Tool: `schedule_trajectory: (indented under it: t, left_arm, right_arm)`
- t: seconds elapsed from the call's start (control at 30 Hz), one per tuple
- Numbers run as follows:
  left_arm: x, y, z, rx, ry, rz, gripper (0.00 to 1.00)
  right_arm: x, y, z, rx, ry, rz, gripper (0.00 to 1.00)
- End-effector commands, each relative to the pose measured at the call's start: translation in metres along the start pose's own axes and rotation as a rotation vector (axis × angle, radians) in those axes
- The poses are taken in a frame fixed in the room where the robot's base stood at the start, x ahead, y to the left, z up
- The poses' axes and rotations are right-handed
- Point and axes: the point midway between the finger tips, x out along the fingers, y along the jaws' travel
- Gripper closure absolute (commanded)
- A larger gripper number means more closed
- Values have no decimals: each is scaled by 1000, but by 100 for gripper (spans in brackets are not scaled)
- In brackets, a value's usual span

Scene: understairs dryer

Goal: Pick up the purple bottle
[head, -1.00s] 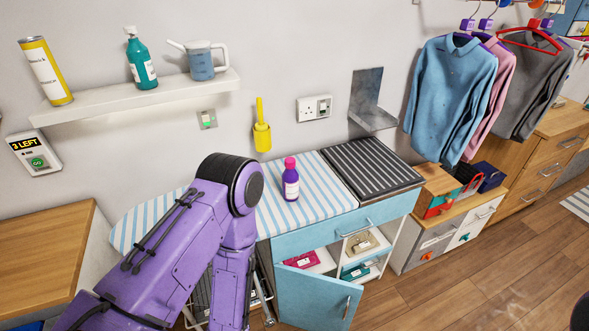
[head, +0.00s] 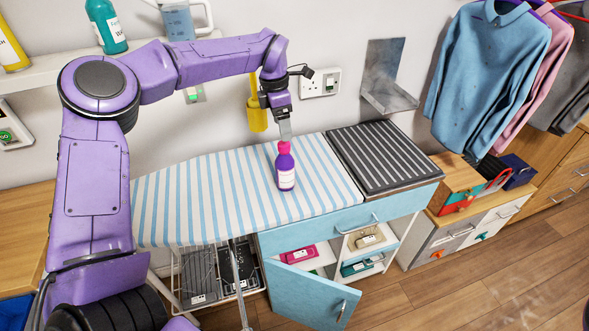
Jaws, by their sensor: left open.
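The purple bottle (head: 285,171) stands upright on the blue-and-white striped ironing surface (head: 215,190), near its right end. It has a pink cap and a white label. My left gripper (head: 285,134) is just above the cap in the picture, pointing down, with its fingers close to or overlapping the cap's top edge. The fingers are seen nearly edge-on. The bottle is not held. My right gripper is not in view.
A dark striped rack (head: 382,160) lies right of the bottle. A metal bracket (head: 385,82) and a socket (head: 320,82) are on the wall behind. A yellow holder (head: 257,112) hangs behind my wrist. The blue cabinet door (head: 312,296) stands open below.

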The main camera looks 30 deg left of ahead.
Motion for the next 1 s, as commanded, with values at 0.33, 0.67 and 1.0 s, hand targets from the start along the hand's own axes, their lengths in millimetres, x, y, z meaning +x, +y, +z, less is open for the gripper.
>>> schedule_trajectory:
  t: [0.33, 0.67, 1.0]
  left_arm:
    - [40, 0, 4, -8, -36, -19, 25]
    - [92, 0, 1, -7, -33, -18, 25]
    - [96, 0, 1, -7, -35, -17, 57]
  right_arm:
    - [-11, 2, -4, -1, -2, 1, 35]
    - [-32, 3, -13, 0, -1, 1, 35]
    - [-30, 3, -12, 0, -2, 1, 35]
